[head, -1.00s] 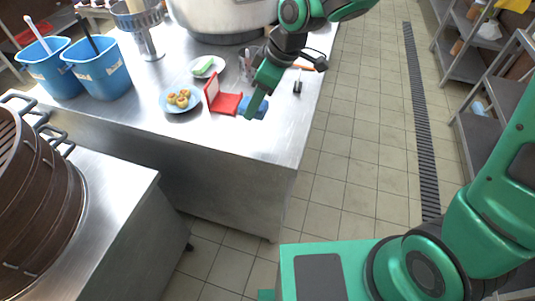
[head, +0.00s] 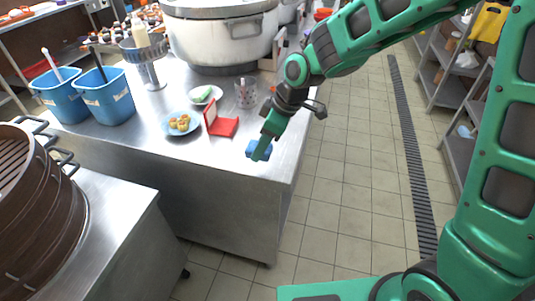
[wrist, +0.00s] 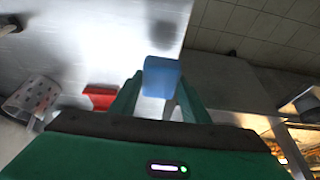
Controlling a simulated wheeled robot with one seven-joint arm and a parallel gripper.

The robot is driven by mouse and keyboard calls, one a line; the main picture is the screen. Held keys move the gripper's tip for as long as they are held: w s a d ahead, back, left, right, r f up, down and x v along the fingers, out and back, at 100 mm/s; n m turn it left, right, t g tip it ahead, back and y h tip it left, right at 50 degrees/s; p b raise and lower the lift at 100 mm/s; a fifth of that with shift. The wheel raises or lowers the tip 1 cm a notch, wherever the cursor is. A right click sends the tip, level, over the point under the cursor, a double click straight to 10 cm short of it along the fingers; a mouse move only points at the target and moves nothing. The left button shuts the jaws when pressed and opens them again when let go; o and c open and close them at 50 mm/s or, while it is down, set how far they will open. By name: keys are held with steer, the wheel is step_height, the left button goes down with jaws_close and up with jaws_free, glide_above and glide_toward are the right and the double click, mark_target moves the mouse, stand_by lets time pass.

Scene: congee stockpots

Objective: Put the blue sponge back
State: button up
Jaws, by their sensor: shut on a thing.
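The blue sponge (head: 253,149) is at the fingertips of my gripper (head: 264,143), near the front right corner of the steel counter (head: 225,165). In the wrist view the sponge (wrist: 161,70) sits between the two green fingers, which are shut on it. The fingers hide part of the sponge in the head view. I cannot tell whether its underside touches the counter. An open red case (head: 223,127) stands to its left, apart from it. It also shows in the wrist view (wrist: 100,96).
A blue plate of small pastries (head: 168,130), a white plate with a green item (head: 213,100) and a clear cup (head: 246,93) stand further back. Blue bins (head: 107,97) are at the left, a large pot (head: 215,42) behind. The counter's front strip is clear.

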steer(key=shift+w+d+f, duration=0.8)
steer(key=shift+w, duration=0.2)
steer(key=shift+f, duration=1.95)
steer(key=shift+f, duration=0.15)
steer(key=o, duration=1)
steer(key=v, duration=1.2)
steer(key=shift+w, duration=0.1)
